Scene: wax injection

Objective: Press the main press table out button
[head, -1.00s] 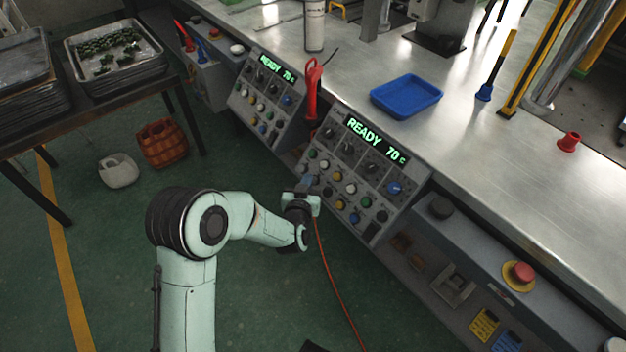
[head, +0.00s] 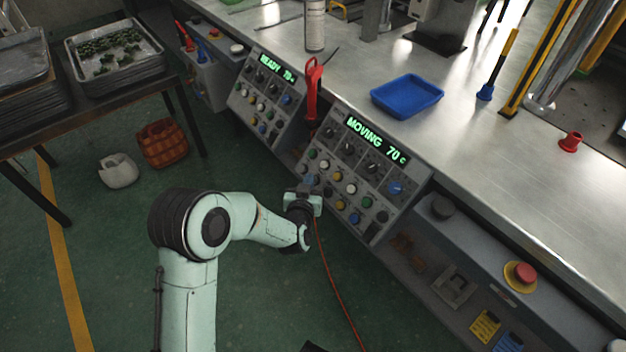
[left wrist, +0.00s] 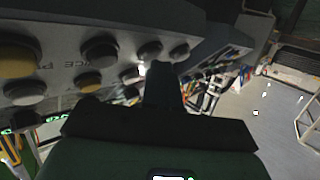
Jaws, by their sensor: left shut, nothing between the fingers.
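The near control panel (head: 372,150) shows a green display (head: 376,139) reading "MOVING 70 c". Below the display are knobs and rows of coloured buttons. My left gripper (head: 304,186) is at the panel's lower left edge, shut and empty. In the left wrist view its closed fingers (left wrist: 163,88) point at the button face, close to a brightly lit spot among the buttons. White and yellow buttons (left wrist: 88,82) lie to the left of the fingers. I cannot tell whether the fingertips touch a button, or read its label. My right gripper is not in view.
A second panel (head: 268,97) to the left has its own green display. A red-handled tool (head: 312,90) stands between the panels. A blue tray (head: 407,96) lies on the metal table (head: 480,130). A red emergency button (head: 519,273) is at lower right.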

